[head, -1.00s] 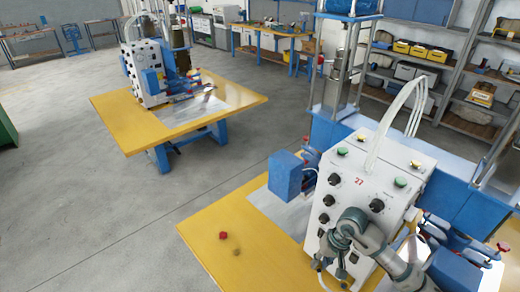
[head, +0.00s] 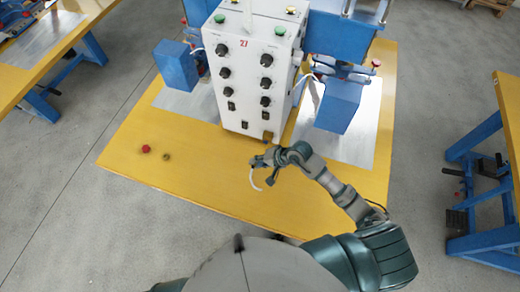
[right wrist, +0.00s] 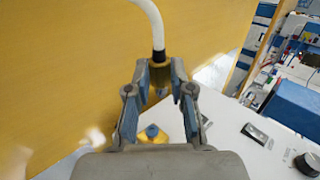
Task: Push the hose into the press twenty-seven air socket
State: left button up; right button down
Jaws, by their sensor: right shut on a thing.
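The press marked 27 (head: 262,70) is a white box with dark knobs and switches, standing on a yellow table. A small brass socket (head: 267,135) is low on its front panel; it also seems to show between the fingers in the right wrist view (right wrist: 153,133). My right gripper (head: 260,161) is close in front of this lower panel. It is shut on the hose (right wrist: 150,22), a white tube with a black collar and a brass end. The hose's free part curves down in the head view (head: 256,182). The brass end looks apart from the socket. My left gripper is out of view.
A red knob (head: 146,149) and a small brass-coloured piece (head: 166,157) are on the yellow tabletop (head: 190,180) at left. Blue clamp units (head: 177,66) flank the press. Another blue-legged table (head: 480,150) stands at right. The tabletop's front is mostly clear.

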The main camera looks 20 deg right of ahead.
pick_arm(q)
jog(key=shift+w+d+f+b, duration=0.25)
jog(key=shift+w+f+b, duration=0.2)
jog(key=shift+b, duration=0.25)
pick_arm(e)
jog(key=shift+m+t, duration=0.3)
jog(key=shift+w+d+f, duration=0.15)
jog(key=shift+w+d, duration=0.75)
jog(key=shift+d, duration=0.15)
jog(key=shift+w+d+f, duration=0.15)
jog(key=shift+w+d, duration=0.75)
jog(key=shift+d, duration=0.1)
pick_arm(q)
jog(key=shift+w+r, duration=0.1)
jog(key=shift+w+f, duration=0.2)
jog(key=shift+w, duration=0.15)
pick_arm(e)
jog(key=shift+w, duration=0.15)
pick_arm(q)
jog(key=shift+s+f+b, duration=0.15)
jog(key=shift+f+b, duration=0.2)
jog(key=shift+b, duration=0.15)
pick_arm(e)
jog(key=shift+w+d, duration=0.25)
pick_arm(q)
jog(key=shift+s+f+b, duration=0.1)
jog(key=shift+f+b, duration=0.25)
